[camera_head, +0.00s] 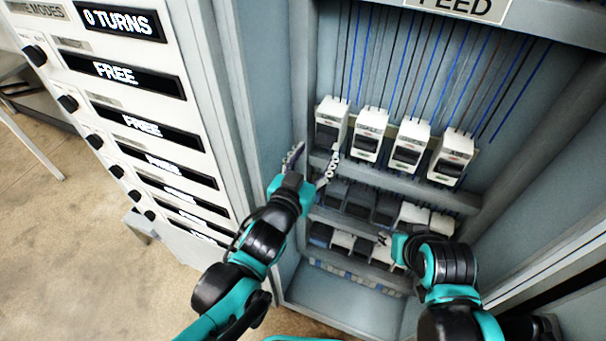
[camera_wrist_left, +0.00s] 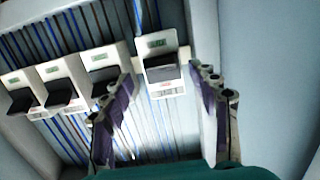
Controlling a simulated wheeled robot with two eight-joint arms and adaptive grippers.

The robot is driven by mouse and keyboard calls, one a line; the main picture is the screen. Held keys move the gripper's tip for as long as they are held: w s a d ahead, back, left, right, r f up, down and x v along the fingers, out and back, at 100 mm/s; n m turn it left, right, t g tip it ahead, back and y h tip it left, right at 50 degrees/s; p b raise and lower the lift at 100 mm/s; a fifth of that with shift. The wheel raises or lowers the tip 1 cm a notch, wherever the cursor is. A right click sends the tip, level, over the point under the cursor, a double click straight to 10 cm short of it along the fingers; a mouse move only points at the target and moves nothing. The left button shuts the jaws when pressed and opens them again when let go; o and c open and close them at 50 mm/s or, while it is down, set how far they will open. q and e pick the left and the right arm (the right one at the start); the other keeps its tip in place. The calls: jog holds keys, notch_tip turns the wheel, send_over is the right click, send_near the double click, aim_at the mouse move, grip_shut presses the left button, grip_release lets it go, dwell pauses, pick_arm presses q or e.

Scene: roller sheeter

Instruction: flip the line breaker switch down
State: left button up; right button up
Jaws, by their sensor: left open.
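Several white breakers with dark switches stand in the top row of the cabinet; their labels are too small to read, so I cannot tell which is the line breaker. My left gripper (camera_head: 315,165) is open and empty, just below the leftmost breaker (camera_head: 331,122). In the left wrist view, one breaker (camera_wrist_left: 162,72) shows beyond and between the open fingers (camera_wrist_left: 165,115), apart from them. Its dark switch faces the gripper. My right gripper (camera_head: 385,240) is low in front of the lower rows; its fingers are too small to read.
Other top-row breakers (camera_head: 408,146) stand to the right. Lower rows hold dark and white modules (camera_head: 360,203). The cabinet's left wall (camera_head: 262,80) is close to my left arm. A panel with knobs and displays (camera_head: 135,75) stands at the left. Blue and black wires run above the breakers.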

pick_arm(q)
jog(key=v, duration=0.8)
jog(key=shift+s, duration=0.35)
dwell(0.5)
